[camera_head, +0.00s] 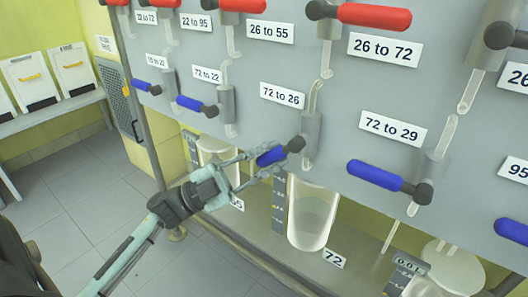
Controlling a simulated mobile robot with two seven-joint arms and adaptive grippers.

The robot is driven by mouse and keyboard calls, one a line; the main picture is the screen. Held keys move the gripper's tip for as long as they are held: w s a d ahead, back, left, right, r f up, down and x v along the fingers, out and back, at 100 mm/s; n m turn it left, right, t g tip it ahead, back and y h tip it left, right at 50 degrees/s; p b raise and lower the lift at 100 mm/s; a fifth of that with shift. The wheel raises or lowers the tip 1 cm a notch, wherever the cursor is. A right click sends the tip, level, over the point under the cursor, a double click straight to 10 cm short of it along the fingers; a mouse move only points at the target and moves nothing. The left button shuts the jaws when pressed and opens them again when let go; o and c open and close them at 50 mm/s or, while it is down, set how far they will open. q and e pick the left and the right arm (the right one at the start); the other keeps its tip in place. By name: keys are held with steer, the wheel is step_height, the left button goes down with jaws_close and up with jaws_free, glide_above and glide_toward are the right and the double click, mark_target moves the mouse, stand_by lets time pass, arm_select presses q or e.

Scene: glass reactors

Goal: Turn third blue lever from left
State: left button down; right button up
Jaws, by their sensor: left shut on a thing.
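Blue levers run in a row across the grey panel. The third blue lever from the left (270,156) sits below the label "72 to 26" (282,95) and lies nearly sideways, its handle pointing left from a dark pivot. My left gripper (262,161) reaches up from the lower left and is shut on this lever's handle, its fingers partly covering it. The second blue lever (190,103) is up to the left, and the fourth blue lever (375,175) is to the right under "72 to 29". My right gripper is out of view.
Red levers (374,16) line the panel's upper part. Glass spouts (327,58) hang from the valves. Below the panel stand glass vessels (314,212) on a shelf, close under my left gripper. White containers (30,78) stand on a bench at left. The tiled floor (75,205) is clear.

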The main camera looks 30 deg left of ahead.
arm_select(q)
steer(key=shift+s+d+f+n+t+y, duration=0.1)
steer(key=shift+d+f+n+t+y, duration=0.5)
steer(key=shift+n+t+y, duration=1.4)
steer(key=shift+s+d+f+n+t+y, duration=0.15)
steer(key=shift+d+n+t+y, duration=0.8)
steer(key=shift+n, duration=2)
steer(key=shift+w+d+f+n+t+y, duration=0.1)
steer(key=shift+d+f+n+t+y, duration=0.55)
steer(key=shift+n+t+y, duration=1.35)
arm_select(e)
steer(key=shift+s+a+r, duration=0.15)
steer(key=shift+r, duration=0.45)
arm_select(q)
steer(key=shift+d+r+n+h, duration=0.2)
steer(key=shift+n+h, duration=0.35)
steer(key=c, duration=1.3)
jaws_free()
steer(key=shift+c, duration=0.2)
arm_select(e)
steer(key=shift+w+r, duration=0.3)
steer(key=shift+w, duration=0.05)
arm_select(q)
steer(key=shift+s, duration=0.1)
steer(key=v, duration=1.2)
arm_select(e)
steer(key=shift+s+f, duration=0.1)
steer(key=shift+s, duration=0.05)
